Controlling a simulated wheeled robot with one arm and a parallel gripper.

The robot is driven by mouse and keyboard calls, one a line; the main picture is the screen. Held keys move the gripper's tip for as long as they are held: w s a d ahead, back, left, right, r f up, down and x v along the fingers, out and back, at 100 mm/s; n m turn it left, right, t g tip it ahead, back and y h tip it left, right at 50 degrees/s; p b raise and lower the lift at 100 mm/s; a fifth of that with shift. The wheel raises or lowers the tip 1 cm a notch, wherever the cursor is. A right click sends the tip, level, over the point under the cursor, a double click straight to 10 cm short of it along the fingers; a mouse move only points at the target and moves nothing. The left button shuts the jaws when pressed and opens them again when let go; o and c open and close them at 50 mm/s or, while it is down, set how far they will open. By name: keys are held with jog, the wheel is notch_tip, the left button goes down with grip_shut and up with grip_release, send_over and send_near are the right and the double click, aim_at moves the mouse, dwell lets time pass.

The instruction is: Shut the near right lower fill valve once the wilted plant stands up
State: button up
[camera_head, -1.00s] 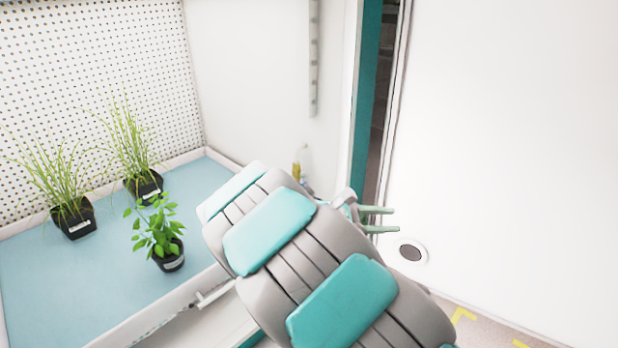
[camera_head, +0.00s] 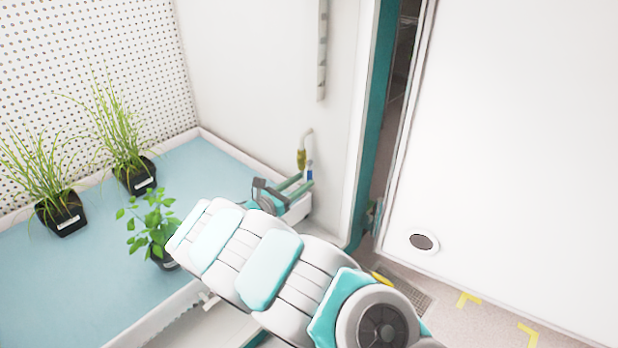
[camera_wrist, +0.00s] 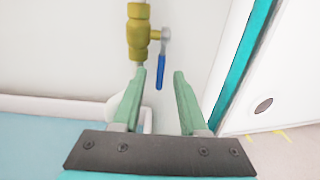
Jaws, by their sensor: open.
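The brass fill valve (camera_wrist: 138,35) sits on a vertical pipe by the white wall. Its blue lever (camera_wrist: 162,60) hangs down, in line with the pipe. In the head view the valve (camera_head: 301,160) is small, with the blue lever (camera_head: 309,170) beside it. My gripper (camera_wrist: 159,73) is open and empty. In the wrist view the lever's lower end shows between the fingertips; I cannot tell how far beyond them it is. The leafy plant (camera_head: 152,222) stands upright with its leaves spread; my arm hides part of its pot.
Two grassy plants in black pots (camera_head: 62,215) (camera_head: 137,177) stand on the blue tray floor (camera_head: 95,265), left of my arm. A teal-edged door frame (camera_head: 372,120) and a large white panel (camera_head: 510,140) are on the right. A floor grate (camera_head: 408,290) lies below.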

aim_at(308, 178)
jog(key=shift+x, duration=2.05)
jog(key=shift+c, duration=0.3)
grip_shut()
